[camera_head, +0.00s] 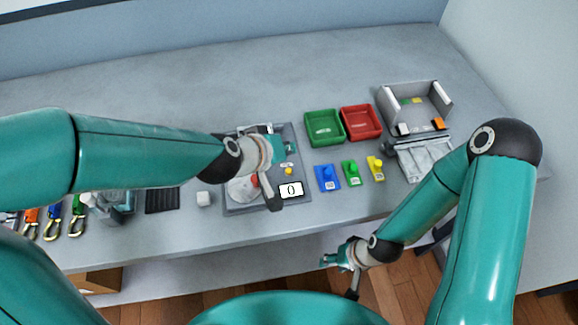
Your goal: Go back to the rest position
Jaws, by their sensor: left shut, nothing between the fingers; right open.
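My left arm reaches in from the left over the table. Its gripper (271,196) is over the grey board (294,145), shut, with nothing held. The arm hides part of the board and what lies on it. My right arm comes in from the lower right and bends down. Its gripper (345,268) is open and empty, in front of the table's front edge and seen above the floor. It is small in the picture and partly hidden by its own wrist.
A green tray (309,139), a red tray (378,135) and a grey open box (382,106) stand to the right. Blue (326,184), green (351,180) and yellow (376,174) pieces lie before them. Colored carabiners (53,231) lie at left. The table's back is clear.

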